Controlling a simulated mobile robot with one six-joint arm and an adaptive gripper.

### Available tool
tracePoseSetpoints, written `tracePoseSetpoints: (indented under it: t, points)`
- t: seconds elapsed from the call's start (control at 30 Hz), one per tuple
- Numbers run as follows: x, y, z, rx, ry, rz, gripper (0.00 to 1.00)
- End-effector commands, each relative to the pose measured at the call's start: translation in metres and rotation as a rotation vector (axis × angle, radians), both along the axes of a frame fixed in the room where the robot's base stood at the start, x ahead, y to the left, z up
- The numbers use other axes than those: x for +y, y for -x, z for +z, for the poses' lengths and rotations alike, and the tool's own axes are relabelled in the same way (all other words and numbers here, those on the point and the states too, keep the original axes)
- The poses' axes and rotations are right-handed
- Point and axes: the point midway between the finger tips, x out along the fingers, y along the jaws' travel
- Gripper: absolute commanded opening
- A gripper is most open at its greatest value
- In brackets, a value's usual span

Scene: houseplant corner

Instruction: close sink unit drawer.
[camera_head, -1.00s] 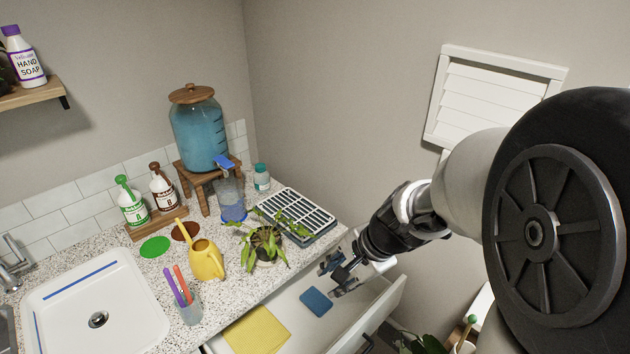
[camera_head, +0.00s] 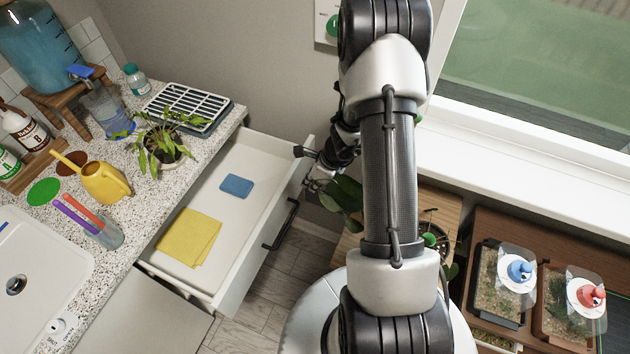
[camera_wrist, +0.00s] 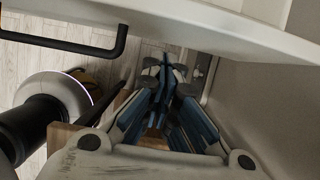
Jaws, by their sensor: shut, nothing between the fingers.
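The sink unit drawer (camera_head: 218,178) stands open in the head view, pulled out from under the speckled counter. A yellow cloth (camera_head: 188,238) and a blue sponge (camera_head: 236,186) lie in it. Its dark bar handle (camera_head: 281,225) is on the white front panel; the handle also shows at upper left in the wrist view (camera_wrist: 62,42). My gripper (camera_wrist: 163,88) is shut and empty. It is outside the drawer, by the far end of the front panel (camera_wrist: 215,28). My arm partly hides it in the head view, and I cannot tell whether it touches the panel.
On the counter (camera_head: 120,175) are a potted plant (camera_head: 163,145), a yellow watering can (camera_head: 103,181) and a black-and-white tray (camera_head: 187,107). A wooden stand (camera_head: 440,205) with plants is right of the drawer. Planters (camera_head: 505,285) stand at lower right. Wood-look floor (camera_head: 285,270) shows before the drawer.

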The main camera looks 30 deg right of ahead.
Motion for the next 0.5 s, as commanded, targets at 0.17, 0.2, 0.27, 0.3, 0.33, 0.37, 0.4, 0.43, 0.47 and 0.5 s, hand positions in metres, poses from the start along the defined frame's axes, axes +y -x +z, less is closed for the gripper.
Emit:
tracePoseSetpoints:
  t: [0.17, 0.2, 0.27, 0.3, 0.33, 0.37, 0.4, 0.43, 0.47, 0.5]
  points:
    - [0.006, -0.009, -0.03, 0.0, 0.001, 0.002, 0.0]
    - [0.007, -0.011, -0.034, 0.0, 0.001, 0.002, 0.0]
    - [0.009, -0.012, -0.038, 0.0, 0.0, 0.002, 0.0]
    - [0.009, -0.013, -0.041, 0.0, 0.0, 0.001, 0.0]
    - [0.01, -0.014, -0.041, 0.0, 0.001, 0.002, 0.0]
    - [0.01, -0.014, -0.042, 0.0, 0.001, 0.002, 0.0]
    - [0.01, -0.015, -0.043, -0.001, 0.0, 0.002, 0.0]
    - [0.01, -0.015, -0.043, -0.001, 0.0, 0.003, 0.0]
    - [0.01, -0.015, -0.043, -0.001, 0.0, 0.003, 0.0]
    - [0.01, -0.015, -0.043, -0.001, 0.0, 0.003, 0.0]
